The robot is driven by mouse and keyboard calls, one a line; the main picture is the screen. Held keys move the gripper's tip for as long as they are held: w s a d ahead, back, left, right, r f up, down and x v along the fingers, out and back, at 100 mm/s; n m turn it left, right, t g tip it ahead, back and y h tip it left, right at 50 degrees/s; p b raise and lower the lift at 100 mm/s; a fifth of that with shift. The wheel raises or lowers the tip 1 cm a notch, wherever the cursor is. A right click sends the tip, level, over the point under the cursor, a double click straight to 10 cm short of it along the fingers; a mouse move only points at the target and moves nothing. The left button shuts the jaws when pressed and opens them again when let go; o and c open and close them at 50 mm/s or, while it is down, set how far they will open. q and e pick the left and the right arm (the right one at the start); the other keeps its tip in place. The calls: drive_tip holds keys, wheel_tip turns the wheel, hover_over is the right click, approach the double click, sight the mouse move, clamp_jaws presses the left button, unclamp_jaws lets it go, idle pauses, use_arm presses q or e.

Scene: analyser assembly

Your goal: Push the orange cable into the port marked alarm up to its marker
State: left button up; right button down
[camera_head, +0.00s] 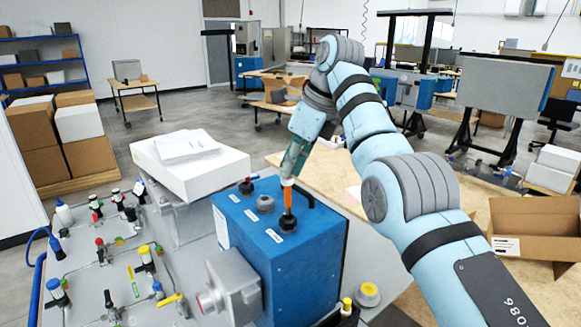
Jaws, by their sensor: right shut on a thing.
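The orange cable (288,197) stands almost upright above the blue analyser box (300,275). My right gripper (288,180) is shut on its upper end. The cable's lower end meets the black round port (287,223) at the front of the box top. I cannot tell how deep it sits, and no marker on the cable can be made out. A grey port (265,204) and another black port (246,187) lie further back on the box top. White labels lie beside the ports, too small to read. My left gripper is not in view.
A panel with several valves and fittings (120,250) is at the left. A white box with papers (190,160) stands behind it. A black handle or hose (303,196) is close to the cable's right. An open cardboard box (535,230) is at the right.

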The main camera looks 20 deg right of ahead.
sight(291, 179)
idle(0.4)
drive_tip(key=shift+f+b, duration=0.35)
drive_tip(key=shift+f, duration=0.05)
drive_tip(key=shift+f+b, duration=0.65)
drive_tip(key=shift+f, duration=0.15)
drive_tip(key=shift+s+f+b, duration=0.1)
drive_tip(key=shift+f+b, duration=0.25)
drive_tip(key=shift+b, duration=0.05)
drive_tip(key=shift+f+b, duration=2.1)
drive_tip(key=shift+f, duration=0.35)
drive_tip(key=c, duration=1.6)
unclamp_jaws()
drive_tip(key=shift+o, duration=0.2)
